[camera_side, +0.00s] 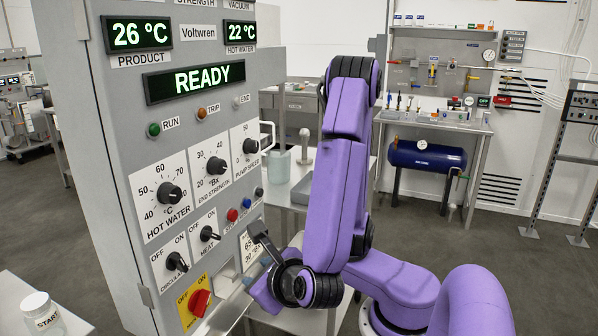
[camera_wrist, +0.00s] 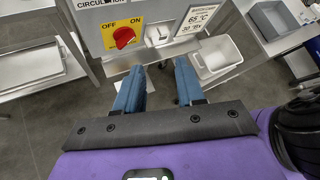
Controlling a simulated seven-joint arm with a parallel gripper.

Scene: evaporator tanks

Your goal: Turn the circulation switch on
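The circulation switch (camera_side: 176,262) is a black knob on a white OFF/ON plate, low on the grey panel's left side. Its handle seems to slant from upper left to lower right; which end points is too small to tell. In the wrist view only its cut-off label (camera_wrist: 103,3) shows at the top edge; the knob is out of frame. My gripper (camera_side: 257,270) is low in front of the panel, to the right of the switch and apart from it. In the wrist view its two blue fingers (camera_wrist: 158,80) are spread with nothing between them.
A red rotary switch (camera_side: 199,302) on a yellow plate sits just below right of the circulation switch; it also shows in the wrist view (camera_wrist: 124,37). The heat switch (camera_side: 209,234) is up to the right. A white jar (camera_side: 42,315) stands at lower left.

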